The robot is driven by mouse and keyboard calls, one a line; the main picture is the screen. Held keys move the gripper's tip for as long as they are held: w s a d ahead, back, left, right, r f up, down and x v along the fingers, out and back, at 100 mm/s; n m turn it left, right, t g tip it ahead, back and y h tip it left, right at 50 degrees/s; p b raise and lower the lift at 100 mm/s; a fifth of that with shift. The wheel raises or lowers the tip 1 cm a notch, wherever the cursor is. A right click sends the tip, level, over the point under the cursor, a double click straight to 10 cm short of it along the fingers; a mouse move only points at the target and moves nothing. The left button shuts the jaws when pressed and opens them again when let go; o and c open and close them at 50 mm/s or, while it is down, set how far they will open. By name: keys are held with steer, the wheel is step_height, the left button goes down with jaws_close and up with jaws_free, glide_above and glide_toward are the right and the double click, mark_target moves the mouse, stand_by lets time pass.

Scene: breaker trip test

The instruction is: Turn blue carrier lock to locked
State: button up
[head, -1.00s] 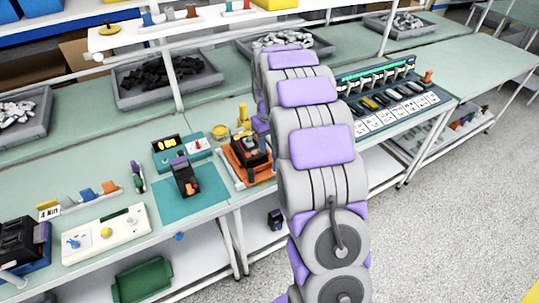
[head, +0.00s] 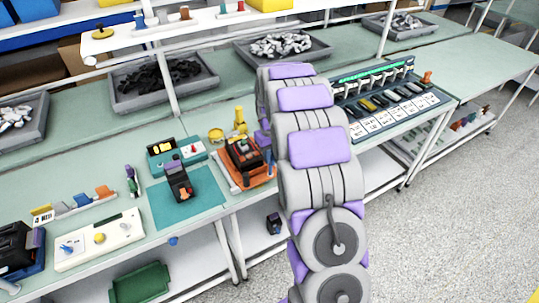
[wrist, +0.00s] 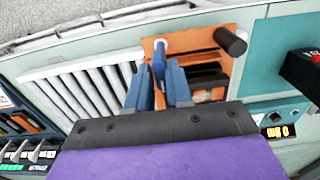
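The orange carrier (head: 228,180) with a black breaker (head: 243,155) on it stands on the bench, just left of my arm. In the wrist view the orange carrier (wrist: 190,42) lies in front of my gripper (wrist: 159,75). The blue carrier lock (wrist: 158,57) is a small blue lever near the carrier's edge. It shows between my two blue-grey fingertips, which are apart with a gap between them. I cannot tell whether either finger touches it. My arm hides most of the gripper in the head view.
A white slatted rack (wrist: 85,88) lies left of the carrier. A teal mat (head: 205,190) with a dark device (head: 178,180) and a teal box with a display (head: 162,147) stand nearby. A breaker panel (head: 395,105) stands right.

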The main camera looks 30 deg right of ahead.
steer(key=shift+d+f, duration=0.1)
steer(key=shift+d, duration=0.45)
steer(key=c, duration=0.3)
steer(key=shift+a, duration=0.8)
jaws_close()
steer(key=shift+d+r+m+p, duration=0.2)
steer(key=shift+d+m+p, duration=0.05)
steer(key=shift+m+p, duration=0.25)
steer(key=m+p, duration=0.3)
steer(key=shift+w+r+m, duration=0.1)
steer(key=shift+r+m, duration=0.05)
steer(key=shift+m, duration=0.25)
steer(key=m+p, duration=0.3)
steer(key=m, duration=0.3)
steer(key=m+p, duration=0.1)
steer(key=m, duration=0.3)
steer(key=shift+p, duration=0.4)
steer(key=shift+m+p, duration=0.45)
steer(key=shift+m, duration=1.05)
steer(key=o, duration=0.7)
jaws_free()
steer(key=shift+f, duration=0.2)
